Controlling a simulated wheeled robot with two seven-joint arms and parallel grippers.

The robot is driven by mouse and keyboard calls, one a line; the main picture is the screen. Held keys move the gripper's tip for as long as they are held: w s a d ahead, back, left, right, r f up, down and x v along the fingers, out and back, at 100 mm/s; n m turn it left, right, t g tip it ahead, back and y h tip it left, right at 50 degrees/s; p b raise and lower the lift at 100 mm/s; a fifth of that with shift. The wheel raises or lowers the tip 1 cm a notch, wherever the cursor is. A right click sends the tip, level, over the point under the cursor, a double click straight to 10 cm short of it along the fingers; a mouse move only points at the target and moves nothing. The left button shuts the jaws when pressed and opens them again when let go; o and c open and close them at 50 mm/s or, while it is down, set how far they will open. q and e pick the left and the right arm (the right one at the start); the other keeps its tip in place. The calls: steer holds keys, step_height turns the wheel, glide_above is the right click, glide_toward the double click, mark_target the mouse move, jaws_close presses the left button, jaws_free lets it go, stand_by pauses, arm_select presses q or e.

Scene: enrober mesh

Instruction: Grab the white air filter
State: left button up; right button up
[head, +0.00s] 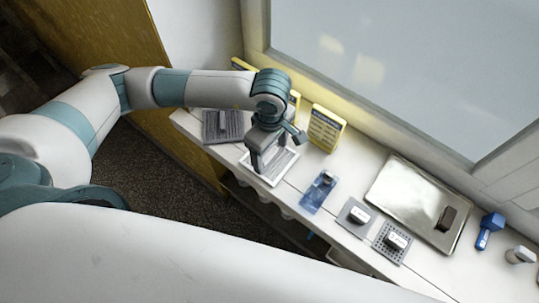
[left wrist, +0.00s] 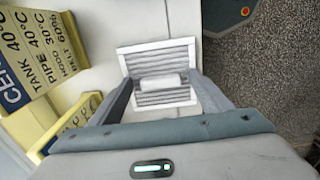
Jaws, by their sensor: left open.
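The white air filter (head: 286,167) is a flat panel with a white frame and grey pleats. It lies on the white counter below my left gripper (head: 262,160), which partly covers it in the head view. In the left wrist view the white air filter (left wrist: 183,47) lies beyond the fingers, with a small light block at its centre. My left gripper (left wrist: 162,88) is open, its two fingers spread to either side of that block. I cannot tell whether the fingers touch the filter. My right gripper is not in view.
A grey pleated panel (head: 213,137) lies left of the filter. A yellow sign (head: 326,128) stands behind, near the window. To the right are a blue item (head: 313,197), small blocks on grey plates (head: 349,224), a metal tray (head: 405,192) and a blue tool (head: 488,230).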

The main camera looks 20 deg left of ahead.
mark_target(273, 160)
arm_select(q)
steer(key=c, duration=1.2)
steer(key=shift+r, duration=0.1)
steer(key=shift+r+b, duration=0.4)
steer(key=r+b, duration=0.2)
steer(key=r, duration=0.1)
steer(key=shift+d+r, duration=0.1)
steer(key=shift+d, duration=0.3)
steer(key=s+d+r+b, duration=0.1)
steer(key=d+r+b, duration=0.3)
steer(key=d, duration=0.6)
step_height(273, 160, up, 3)
steer(key=shift+d+f, duration=0.1)
steer(key=shift+d, duration=0.3)
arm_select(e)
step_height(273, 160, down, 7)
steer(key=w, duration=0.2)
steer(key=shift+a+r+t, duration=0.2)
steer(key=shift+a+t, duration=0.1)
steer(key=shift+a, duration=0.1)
